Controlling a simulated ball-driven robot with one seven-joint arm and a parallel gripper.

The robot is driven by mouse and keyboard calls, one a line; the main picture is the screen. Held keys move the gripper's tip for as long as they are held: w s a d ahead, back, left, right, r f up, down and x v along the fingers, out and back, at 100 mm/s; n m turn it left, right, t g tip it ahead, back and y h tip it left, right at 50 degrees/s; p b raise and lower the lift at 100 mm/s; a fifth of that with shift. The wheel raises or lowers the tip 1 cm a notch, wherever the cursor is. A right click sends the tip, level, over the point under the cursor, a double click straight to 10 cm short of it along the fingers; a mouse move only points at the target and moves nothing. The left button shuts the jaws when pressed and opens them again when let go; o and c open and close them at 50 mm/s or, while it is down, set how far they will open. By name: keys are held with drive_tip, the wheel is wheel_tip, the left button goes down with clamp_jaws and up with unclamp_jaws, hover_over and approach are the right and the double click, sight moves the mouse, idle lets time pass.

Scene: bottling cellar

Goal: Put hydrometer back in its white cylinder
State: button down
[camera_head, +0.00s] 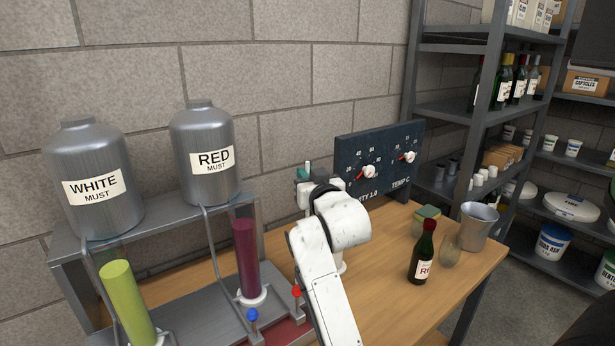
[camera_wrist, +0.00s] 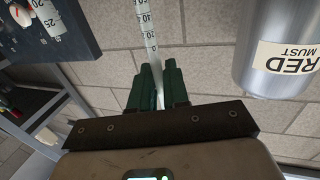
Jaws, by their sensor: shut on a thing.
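My gripper (camera_wrist: 158,82) has green fingers, shut on the hydrometer (camera_wrist: 147,30), whose white stem with a printed number scale shows above them in the wrist view. In the head view my gripper (camera_head: 307,172) is mostly hidden behind my white arm, in front of the wall and left of the dial panel; the hydrometer cannot be made out there. The white must cylinder (camera_head: 129,300), filled with yellow-green liquid, stands at the lower left under the WHITE MUST tank (camera_head: 92,180). My gripper is well to its right and higher up.
The red must cylinder (camera_head: 246,262), filled with dark red liquid, stands between my arm and the white cylinder, below the RED MUST tank (camera_head: 207,152). The dial panel (camera_head: 385,160) is right of my gripper. A bottle (camera_head: 424,252), glass and metal bucket (camera_head: 478,228) stand on the table's right.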

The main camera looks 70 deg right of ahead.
drive_tip(key=shift+f, duration=0.1)
wheel_tip(320, 180, down, 5)
drive_tip(key=b, duration=0.3)
idle(1.0)
drive_tip(key=c, duration=1)
unclamp_jaws()
drive_tip(key=shift+c, duration=0.2)
drive_tip(key=b+v, duration=0.1)
drive_tip(key=v, duration=0.9)
drive_tip(key=shift+s+a, duration=0.2)
drive_tip(key=shift+a, duration=0.1)
